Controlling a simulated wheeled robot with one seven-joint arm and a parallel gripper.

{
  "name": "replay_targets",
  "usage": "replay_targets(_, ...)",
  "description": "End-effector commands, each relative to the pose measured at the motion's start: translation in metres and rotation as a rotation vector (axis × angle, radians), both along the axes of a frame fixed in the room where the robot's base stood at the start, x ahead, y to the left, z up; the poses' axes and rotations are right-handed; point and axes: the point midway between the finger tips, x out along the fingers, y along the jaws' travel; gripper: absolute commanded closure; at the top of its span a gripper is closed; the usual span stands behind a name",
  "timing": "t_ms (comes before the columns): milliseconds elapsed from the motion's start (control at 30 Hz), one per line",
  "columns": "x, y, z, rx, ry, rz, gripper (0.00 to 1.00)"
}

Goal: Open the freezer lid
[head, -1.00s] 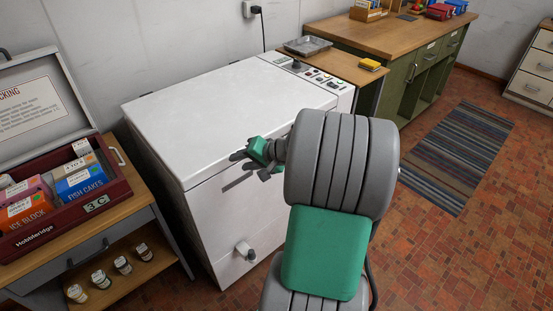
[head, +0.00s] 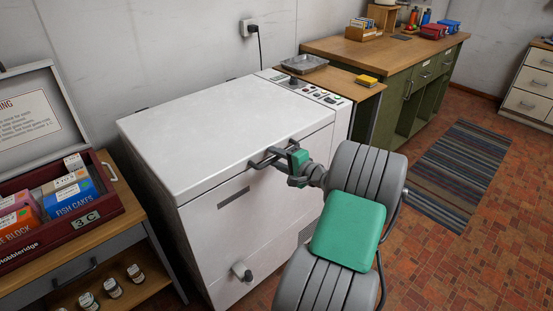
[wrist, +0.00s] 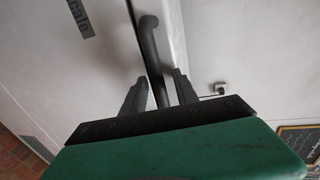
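The white chest freezer (head: 255,220) stands against the wall with its flat lid (head: 225,125) down and shut. A dark bar handle (head: 257,163) sits at the lid's front edge; it also shows in the wrist view (wrist: 149,40). My gripper (head: 276,157) is at this handle, reaching in from the front right. In the wrist view, my gripper (wrist: 158,80) has its two fingers apart, one on each side of the bar. Narrow gaps show between the fingers and the bar, so it does not look clamped.
A control panel (head: 312,90) lies along the freezer's right side. At left, a cart carries an open red case (head: 105,208) with food boxes. A knob (head: 242,272) protrudes low on the freezer front.

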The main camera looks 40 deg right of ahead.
Motion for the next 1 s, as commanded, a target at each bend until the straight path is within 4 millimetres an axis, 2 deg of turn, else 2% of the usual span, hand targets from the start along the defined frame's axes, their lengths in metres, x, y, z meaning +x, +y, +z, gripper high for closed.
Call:
replay_targets(100, -0.0002, 0.0001, -0.0001, 0.0, 0.0, 0.0, 0.64)
replay_targets(533, -0.0005, 0.0004, -0.0002, -0.001, 0.001, 0.001, 0.99)
replay_targets(1000, -0.0005, 0.0006, -0.0004, 0.0, 0.001, 0.002, 1.0)
